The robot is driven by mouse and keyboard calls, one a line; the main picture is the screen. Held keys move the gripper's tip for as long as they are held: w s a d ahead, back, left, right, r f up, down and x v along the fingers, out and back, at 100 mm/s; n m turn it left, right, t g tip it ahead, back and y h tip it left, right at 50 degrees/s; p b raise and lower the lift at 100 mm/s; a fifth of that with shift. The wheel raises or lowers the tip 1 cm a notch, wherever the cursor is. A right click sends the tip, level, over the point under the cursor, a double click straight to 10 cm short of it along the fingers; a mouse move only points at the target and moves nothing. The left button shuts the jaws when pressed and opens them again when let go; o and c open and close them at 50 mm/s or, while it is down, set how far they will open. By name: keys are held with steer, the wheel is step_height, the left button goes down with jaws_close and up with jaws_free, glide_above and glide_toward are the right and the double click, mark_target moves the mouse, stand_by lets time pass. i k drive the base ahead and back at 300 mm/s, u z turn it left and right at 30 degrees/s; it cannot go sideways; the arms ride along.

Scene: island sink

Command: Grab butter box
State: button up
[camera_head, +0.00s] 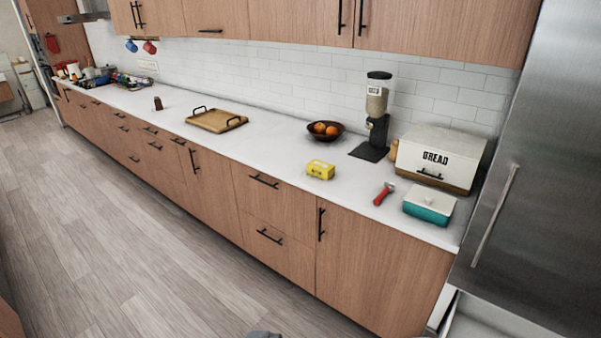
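My gripper's fingers do not show in this view. Only a small grey part cut off at the bottom edge is visible, and I cannot tell what it is.
A bowl of oranges (325,131) and a coffee grinder (376,115) stand behind the box. To its right are a red-handled tool (384,194), a teal dish with white lid (429,206) and a bread box (440,155). A wooden tray (216,121) lies left. The floor (130,235) is clear.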

mark_target(324, 170)
steer(key=u, duration=0.05)
steer(key=i, duration=2.4)
steer(key=z, duration=0.5)
steer(key=i, duration=0.5)
